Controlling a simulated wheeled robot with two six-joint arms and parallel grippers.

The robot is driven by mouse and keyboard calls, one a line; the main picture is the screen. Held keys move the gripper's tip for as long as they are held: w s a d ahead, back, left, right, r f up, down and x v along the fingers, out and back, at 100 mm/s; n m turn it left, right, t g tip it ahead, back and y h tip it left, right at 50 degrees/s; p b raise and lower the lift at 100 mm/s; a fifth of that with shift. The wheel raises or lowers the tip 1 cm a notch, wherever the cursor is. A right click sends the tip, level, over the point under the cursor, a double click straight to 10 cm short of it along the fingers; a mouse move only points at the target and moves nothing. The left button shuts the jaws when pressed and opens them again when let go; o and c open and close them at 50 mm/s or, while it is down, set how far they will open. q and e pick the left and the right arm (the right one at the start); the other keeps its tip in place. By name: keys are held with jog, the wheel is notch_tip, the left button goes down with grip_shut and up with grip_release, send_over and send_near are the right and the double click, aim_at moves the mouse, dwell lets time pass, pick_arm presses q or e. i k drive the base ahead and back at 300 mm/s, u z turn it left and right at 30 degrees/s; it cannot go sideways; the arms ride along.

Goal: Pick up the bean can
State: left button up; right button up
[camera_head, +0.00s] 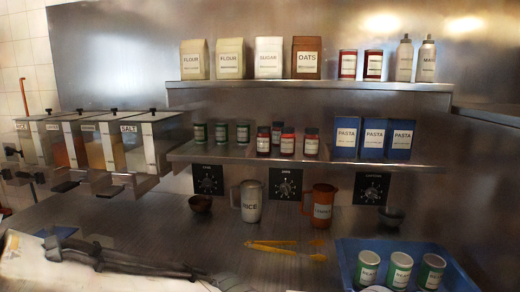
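Three green-and-white cans stand upright in a blue tray (345,265) at the lower right. They are the left can (368,268), the middle can (399,271) and the right can (432,271). Their labels seem to read as beans, but the small print is hard to make out. My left gripper (192,269), dark and blurred, reaches in from the lower left above the counter, well away from the cans. Whether its fingers are apart is unclear. My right gripper is not recognisable; a pale shape at the bottom edge before the cans cannot be identified.
Yellow tongs (285,248) lie on the steel counter (160,222). A grey pitcher (250,201), an orange pitcher (321,205) and a dark bowl (201,203) stand behind. Smaller green cans (221,133) and blue pasta boxes (374,138) are on the lower shelf.

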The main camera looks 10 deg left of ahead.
aim_at(368, 262)
jog(key=u, duration=1.5)
jog(key=i, duration=1)
jog(key=z, duration=1.75)
